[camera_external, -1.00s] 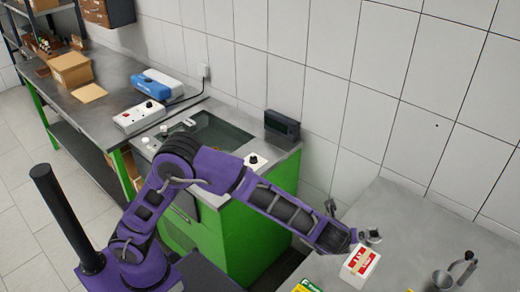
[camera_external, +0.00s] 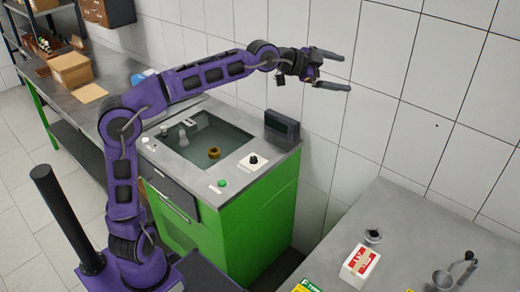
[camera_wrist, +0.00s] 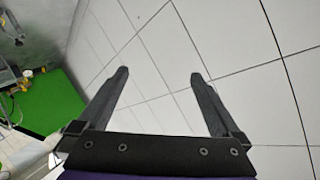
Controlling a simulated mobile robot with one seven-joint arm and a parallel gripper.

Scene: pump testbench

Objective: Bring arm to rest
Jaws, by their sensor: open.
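My gripper (camera_external: 338,70) is at the end of my purple arm, which is raised and stretched to the right above the green test bench. The gripper is open and points right toward the tiled wall. In the wrist view the two dark fingers (camera_wrist: 160,78) are spread apart with nothing between them, and white wall tiles fill the view beyond. Nothing touches the gripper.
The green bench (camera_external: 245,235) has a sunken basin (camera_external: 205,135) with a brown ring (camera_external: 214,153) in it. A dark display box (camera_external: 282,127) stands at its back corner. A grey table (camera_external: 400,225) at right holds a red-white box (camera_external: 360,266). The tiled wall (camera_external: 400,70) is behind.

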